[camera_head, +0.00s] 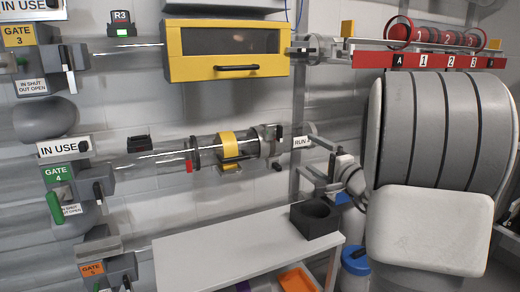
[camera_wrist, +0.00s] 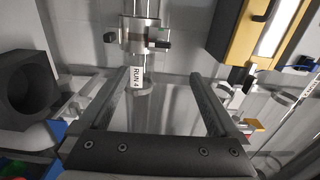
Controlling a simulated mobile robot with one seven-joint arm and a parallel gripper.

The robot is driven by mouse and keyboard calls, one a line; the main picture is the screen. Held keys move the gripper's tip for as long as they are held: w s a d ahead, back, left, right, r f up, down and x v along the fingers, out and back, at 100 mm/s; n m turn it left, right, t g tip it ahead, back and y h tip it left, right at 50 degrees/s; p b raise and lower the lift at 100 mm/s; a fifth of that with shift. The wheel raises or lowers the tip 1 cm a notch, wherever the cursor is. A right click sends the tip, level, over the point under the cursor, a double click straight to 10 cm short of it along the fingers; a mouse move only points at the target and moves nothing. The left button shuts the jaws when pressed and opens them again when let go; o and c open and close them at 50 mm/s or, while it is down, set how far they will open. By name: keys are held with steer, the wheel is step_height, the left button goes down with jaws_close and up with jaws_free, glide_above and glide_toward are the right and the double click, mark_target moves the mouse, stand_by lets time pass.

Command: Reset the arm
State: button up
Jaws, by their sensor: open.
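My gripper (camera_head: 316,164) is in the middle of the head view, in front of the wall and above the white table's right end. In the wrist view my gripper (camera_wrist: 160,76) has its two fingers wide apart, with nothing held between them. The end of the clear tube labelled RUN 4 (camera_head: 300,142) lies just behind and above the gripper in the head view. The same RUN 4 tube (camera_wrist: 136,78) shows between the fingers in the wrist view; whether it touches them I cannot tell. My arm fills the right side of the head view.
A black hollow block (camera_head: 314,217) stands on the right end of the white table (camera_head: 215,250); the table is otherwise bare. A yellow cabinet (camera_head: 227,50) hangs above. A red rack (camera_head: 430,60) with a row of red balls is upper right. GATE 4 (camera_head: 60,180) is left.

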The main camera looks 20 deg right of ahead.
steer(key=s+a+n+g+y, duration=0.4)
steer(key=s+a+n, duration=0.1)
steer(key=a, duration=0.7)
steer(key=s+a+n+g+y, duration=0.4)
steer(key=s+a, duration=0.1)
steer(key=a, duration=0.7)
steer(key=s+a+f+n+g+h, duration=0.2)
steer(key=s+f+n+g+h, duration=0.1)
steer(key=s, duration=0.4)
steer(key=s+a+f+n+g+h, duration=0.2)
steer(key=s+f+n, duration=0.15)
steer(key=s, duration=0.45)
steer(key=s+d+n+h, duration=0.1)
steer(key=s+d+h, duration=0.2)
steer(key=d+h, duration=0.1)
step_height(320, 180, up, 28)
steer(key=p, duration=2.8)
steer(key=shift+s+d+t+p, duration=0.3)
